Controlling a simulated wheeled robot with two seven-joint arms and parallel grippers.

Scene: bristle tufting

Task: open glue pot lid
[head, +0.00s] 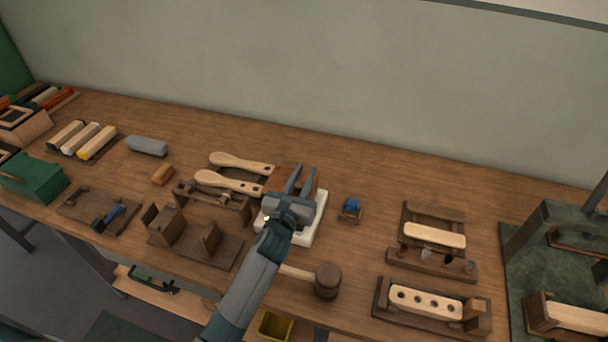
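My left gripper (301,180) is over the middle of the bench, with its two fingers apart and a gap between them. A reddish-brown piece (281,178) shows just behind the fingers. My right gripper is not in view.
A wooden mallet (327,281) lies close to the right of my forearm. Two wooden brush handles (240,163) rest on a rack to the left. A small blue-topped block (351,207) stands right of the tray. Bare bench (375,175) lies behind it.

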